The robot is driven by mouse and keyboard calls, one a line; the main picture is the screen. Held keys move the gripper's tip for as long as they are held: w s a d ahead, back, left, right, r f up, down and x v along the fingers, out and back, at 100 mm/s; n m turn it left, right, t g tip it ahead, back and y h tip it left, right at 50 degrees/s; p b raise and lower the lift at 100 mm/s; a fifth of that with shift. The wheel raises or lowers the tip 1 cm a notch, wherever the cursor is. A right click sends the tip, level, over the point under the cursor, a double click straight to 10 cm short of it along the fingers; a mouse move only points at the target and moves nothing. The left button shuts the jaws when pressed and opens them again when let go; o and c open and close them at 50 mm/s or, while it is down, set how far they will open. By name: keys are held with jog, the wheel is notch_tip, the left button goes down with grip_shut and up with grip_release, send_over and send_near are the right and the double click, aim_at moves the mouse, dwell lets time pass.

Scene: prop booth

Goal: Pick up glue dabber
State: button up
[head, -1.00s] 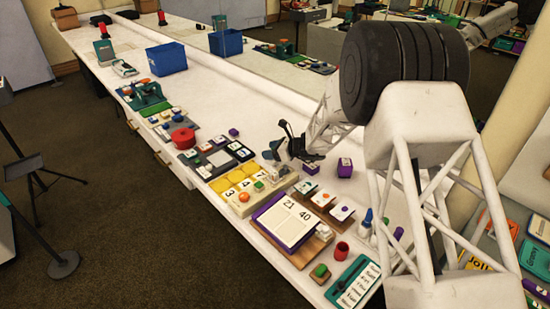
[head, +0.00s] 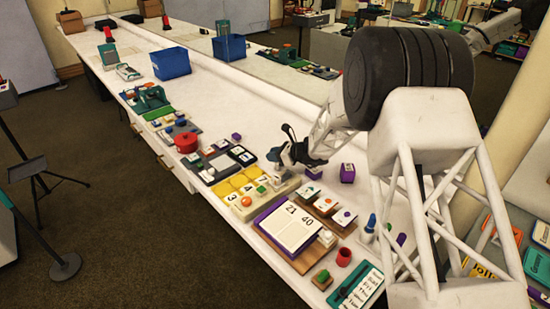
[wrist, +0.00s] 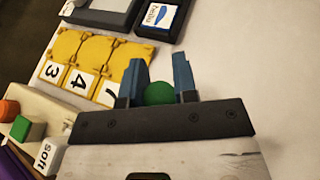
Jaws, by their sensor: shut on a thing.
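My gripper (wrist: 160,88) is shut on a green, round-topped thing (wrist: 160,93) between its two blue fingers in the wrist view. Only the rounded top shows, so I cannot tell for sure that it is the glue dabber. In the head view my gripper (head: 279,156) is low over the white bench, beyond the yellow number cards (head: 240,182). The held thing is not clear there. I cannot tell whether it touches the bench. A small bottle with a blue cap (head: 371,223) stands apart, towards the front right of the bench.
A tray with a green cube (head: 262,189) and an orange knob stands near my gripper. Purple blocks (head: 347,173) lie to the right.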

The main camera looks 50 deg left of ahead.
notch_tip(320, 180, up, 10)
dwell(0.6)
jog(key=shift+f, duration=0.1)
dwell(0.4)
